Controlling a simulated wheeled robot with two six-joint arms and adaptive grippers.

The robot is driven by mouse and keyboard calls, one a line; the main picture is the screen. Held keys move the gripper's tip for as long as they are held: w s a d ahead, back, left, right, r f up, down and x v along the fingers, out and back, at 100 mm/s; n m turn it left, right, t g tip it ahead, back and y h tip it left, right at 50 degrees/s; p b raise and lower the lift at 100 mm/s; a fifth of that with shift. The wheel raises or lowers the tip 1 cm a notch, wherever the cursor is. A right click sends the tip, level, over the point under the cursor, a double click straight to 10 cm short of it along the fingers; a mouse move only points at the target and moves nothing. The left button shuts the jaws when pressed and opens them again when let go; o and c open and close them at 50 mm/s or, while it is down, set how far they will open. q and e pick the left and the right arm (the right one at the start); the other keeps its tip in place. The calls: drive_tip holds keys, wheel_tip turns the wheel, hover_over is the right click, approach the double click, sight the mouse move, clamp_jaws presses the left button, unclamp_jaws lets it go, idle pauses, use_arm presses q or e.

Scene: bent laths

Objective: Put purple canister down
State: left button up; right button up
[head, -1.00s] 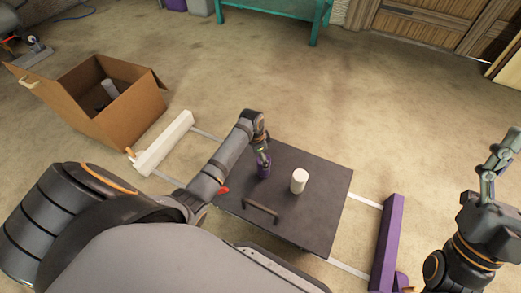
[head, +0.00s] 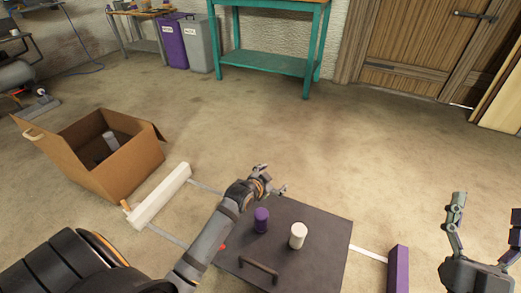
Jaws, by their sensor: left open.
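The purple canister (head: 261,220) stands upright on the dark square board (head: 325,252), toward its upper left part. A white canister (head: 298,235) stands upright to its right, apart from it. My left gripper (head: 274,180) is open and empty, above and beyond the purple canister in the picture and apart from it. My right gripper (head: 482,216) is at the right edge, its fingers pointing up and apart with nothing between them.
An open cardboard box (head: 120,168) with a grey cylinder (head: 110,140) inside stands at left. A white beam (head: 160,195) and a purple beam (head: 398,270) flank the board. A dark handle (head: 259,271) rises from it. The floor beyond is clear up to the teal table (head: 265,62).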

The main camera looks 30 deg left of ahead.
use_arm(q)
drive_tip(key=s+r+n+t, duration=0.1)
drive_tip(key=s+r+t, duration=0.3)
drive_tip(key=r, duration=0.6)
drive_tip(key=s+d+r+n+t, duration=0.1)
drive_tip(key=s+r+t, duration=0.3)
drive_tip(key=r, duration=0.5)
drive_tip(key=s+d+r+n+t+h, duration=0.1)
drive_tip(key=s+r+t, duration=0.4)
drive_tip(key=r, duration=0.5)
drive_tip(key=shift+d+r+n, duration=0.15)
drive_tip(key=shift+r+n, duration=0.15)
